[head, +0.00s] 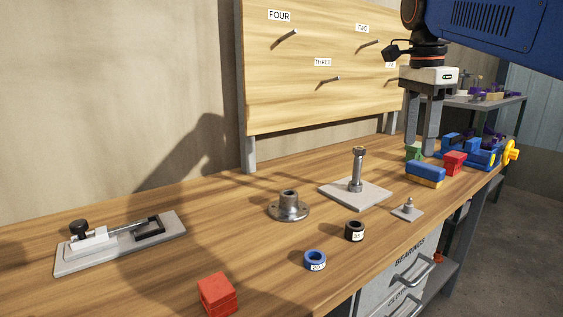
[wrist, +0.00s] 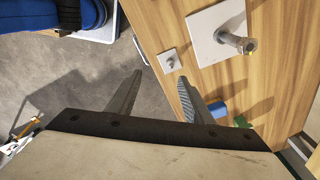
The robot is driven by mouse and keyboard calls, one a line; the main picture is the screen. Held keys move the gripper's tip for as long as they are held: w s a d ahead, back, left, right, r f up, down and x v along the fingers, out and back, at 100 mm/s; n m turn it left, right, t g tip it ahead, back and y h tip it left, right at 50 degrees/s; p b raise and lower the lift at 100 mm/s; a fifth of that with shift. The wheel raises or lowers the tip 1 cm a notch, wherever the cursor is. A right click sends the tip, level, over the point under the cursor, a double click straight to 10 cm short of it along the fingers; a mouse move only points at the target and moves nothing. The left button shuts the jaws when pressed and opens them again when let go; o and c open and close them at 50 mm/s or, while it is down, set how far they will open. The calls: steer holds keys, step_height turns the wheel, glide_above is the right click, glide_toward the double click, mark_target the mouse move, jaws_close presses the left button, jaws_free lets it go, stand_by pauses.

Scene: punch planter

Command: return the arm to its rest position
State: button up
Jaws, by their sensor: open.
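My gripper (head: 425,140) hangs from the blue arm at the upper right of the head view, fingers pointing down. The two fingers are apart with nothing between them. They are above the right part of the wooden bench, in front of or over the blue, green and red blocks. In the wrist view my gripper (wrist: 160,95) shows both fingers spread, with floor and the bench edge beyond them.
The bench (head: 130,290) holds a toggle clamp (head: 120,243), a red block (head: 217,294), a blue ring (head: 315,260), a black ring (head: 354,231), a flanged hub (head: 289,205), a bolt on a plate (head: 356,170), and a blue vise (head: 480,152). A pegboard (head: 320,110) stands behind.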

steer(key=s+f+n+t, duration=0.1)
steer(key=s+f+n, duration=0.4)
steer(key=f, duration=0.5)
steer(key=s+f+n+t, duration=0.1)
steer(key=s+f+n, duration=0.5)
steer(key=f, duration=0.5)
steer(key=s+f+n+t+y, duration=0.1)
steer(key=s+f+n+t, duration=0.1)
steer(key=s+f+n, duration=0.4)
steer(key=s+f, duration=0.3)
steer(key=f, duration=0.2)
steer(key=shift+s+a+f, duration=0.15)
steer(key=shift+s+a, duration=0.1)
steer(key=shift+a, duration=0.05)
